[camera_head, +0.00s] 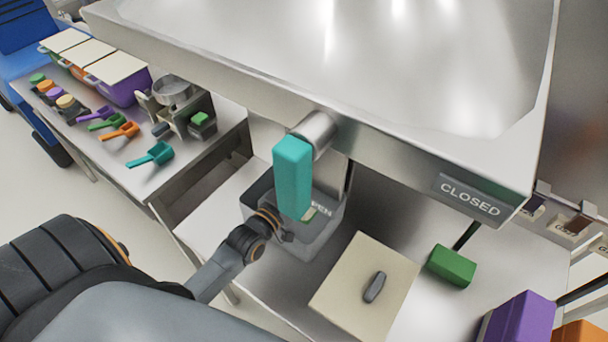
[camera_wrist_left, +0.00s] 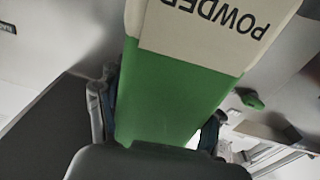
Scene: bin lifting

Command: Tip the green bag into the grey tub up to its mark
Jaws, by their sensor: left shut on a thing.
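The grey tub (camera_head: 318,238) stands open under the steel hopper, partly hidden by a teal handle and my left arm. Its mark and its fill level cannot be made out. In the left wrist view, the green bag (camera_wrist_left: 175,95) has a cream label reading POWDER, which appears upside down. My left gripper (camera_wrist_left: 158,125) is shut on the bag, with a dark finger on each side. I cannot make out the held bag in the head view, nor whether it is over the tub. My right gripper is not in view.
The hopper (camera_head: 330,45) overhangs the tub, and its teal handle (camera_head: 292,178) hangs in front. A cream lidded container (camera_head: 345,285) and a green block (camera_head: 452,265) are to the right. A side table (camera_head: 190,160) holds scoops, bins and a small device.

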